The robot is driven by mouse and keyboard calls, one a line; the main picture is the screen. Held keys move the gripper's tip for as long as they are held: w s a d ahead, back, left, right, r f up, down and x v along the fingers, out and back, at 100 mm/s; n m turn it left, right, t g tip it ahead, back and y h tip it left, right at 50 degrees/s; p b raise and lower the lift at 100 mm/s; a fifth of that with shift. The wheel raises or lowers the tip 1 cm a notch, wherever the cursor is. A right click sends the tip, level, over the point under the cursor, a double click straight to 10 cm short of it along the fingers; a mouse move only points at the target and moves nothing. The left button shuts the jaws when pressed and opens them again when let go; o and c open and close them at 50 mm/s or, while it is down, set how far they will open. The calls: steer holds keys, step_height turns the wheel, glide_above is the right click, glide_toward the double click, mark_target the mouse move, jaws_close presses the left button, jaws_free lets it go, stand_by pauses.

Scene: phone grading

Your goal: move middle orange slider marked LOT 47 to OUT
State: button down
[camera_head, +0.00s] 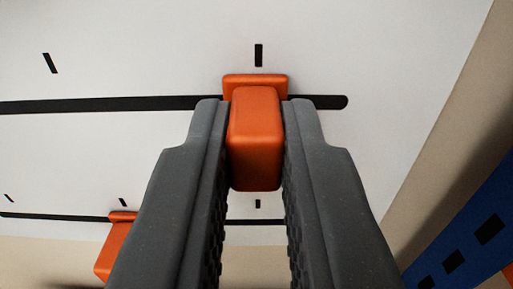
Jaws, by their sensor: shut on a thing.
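An orange slider (255,135) sits on a black slot (110,104) in a white panel (400,60), near the slot's right end. My gripper (255,110) is shut on this slider, with one dark grey finger on each side of its knob. Black tick marks (258,55) stand above the slot, one of them right above the slider. No LOT 47 or OUT lettering shows in this view.
A second orange slider (116,250) sits on a lower slot (60,217), partly behind my left finger. A blue part with black squares (460,235) is at the lower right. Beige surface borders the panel at right and below.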

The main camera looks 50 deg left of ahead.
steer(key=shift+w+d+r, duration=0.2)
steer(key=shift+d, duration=0.15)
steer(key=c, duration=1.4)
jaws_free()
steer(key=shift+w+f, duration=0.15)
steer(key=shift+w, duration=0.05)
steer(key=shift+s, duration=0.1)
steer(key=shift+f, duration=0.1)
steer(key=b+v, duration=0.4)
steer(key=v, duration=0.9)
steer(key=shift+s+d, duration=0.25)
